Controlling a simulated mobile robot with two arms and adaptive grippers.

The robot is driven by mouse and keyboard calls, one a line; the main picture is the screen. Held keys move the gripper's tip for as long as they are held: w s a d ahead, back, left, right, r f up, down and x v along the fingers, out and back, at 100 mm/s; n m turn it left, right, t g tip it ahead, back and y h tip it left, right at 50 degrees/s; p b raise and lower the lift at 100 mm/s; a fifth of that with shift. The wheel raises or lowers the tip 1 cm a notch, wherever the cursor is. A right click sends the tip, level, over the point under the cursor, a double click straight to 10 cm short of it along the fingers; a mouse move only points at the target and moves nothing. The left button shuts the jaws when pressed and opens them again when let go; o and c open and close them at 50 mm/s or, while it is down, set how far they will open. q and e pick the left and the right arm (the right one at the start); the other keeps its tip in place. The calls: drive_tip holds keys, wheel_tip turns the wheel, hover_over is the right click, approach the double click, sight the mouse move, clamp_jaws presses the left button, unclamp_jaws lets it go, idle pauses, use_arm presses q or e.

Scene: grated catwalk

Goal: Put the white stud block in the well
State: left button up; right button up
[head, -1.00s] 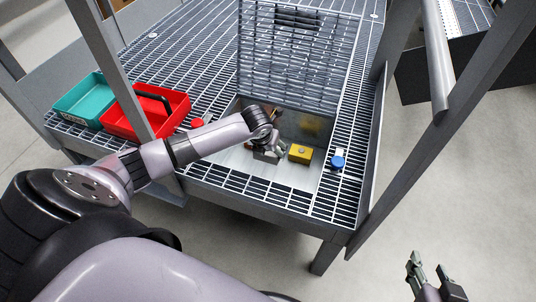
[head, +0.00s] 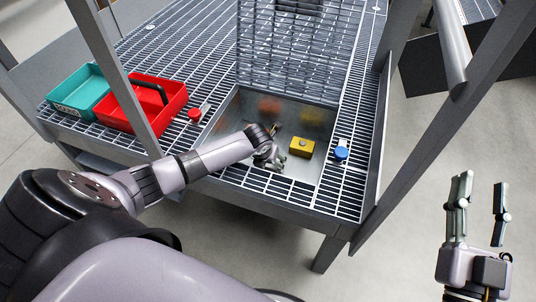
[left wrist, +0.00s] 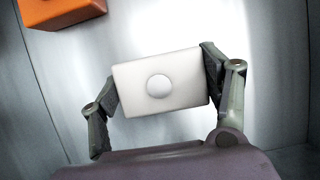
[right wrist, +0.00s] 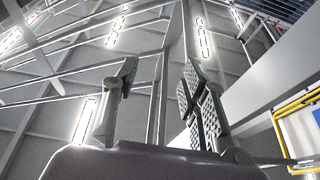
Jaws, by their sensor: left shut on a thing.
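The white stud block (left wrist: 140,95) is a pale rectangular block with a round stud. In the left wrist view my left gripper (left wrist: 158,70) is shut on it, one finger at each end. In the head view my left gripper (head: 268,158) is down inside the well (head: 308,173), a recessed metal box in the grating; the white block is mostly hidden there. I cannot tell whether the block touches the well floor. My right gripper (head: 483,183) is open and empty, off to the right over the floor; it also shows open in the right wrist view (right wrist: 160,75).
A yellow block (head: 301,147) lies in the well right of my left gripper. A raised grate panel (head: 290,55) stands behind the well. A red-topped piece (head: 195,114) and a blue-topped piece (head: 341,153) flank it. Red (head: 118,117) and teal (head: 82,92) bins stand left. Posts rise nearby.

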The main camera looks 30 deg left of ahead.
use_arm(q)
drive_tip(key=shift+f, duration=0.4)
use_arm(e)
drive_tip(key=shift+s+r+t, duration=0.3)
drive_tip(key=shift+r+t, duration=0.2)
drive_tip(key=shift+r, duration=0.25)
use_arm(q)
drive_tip(key=o, duration=1.2)
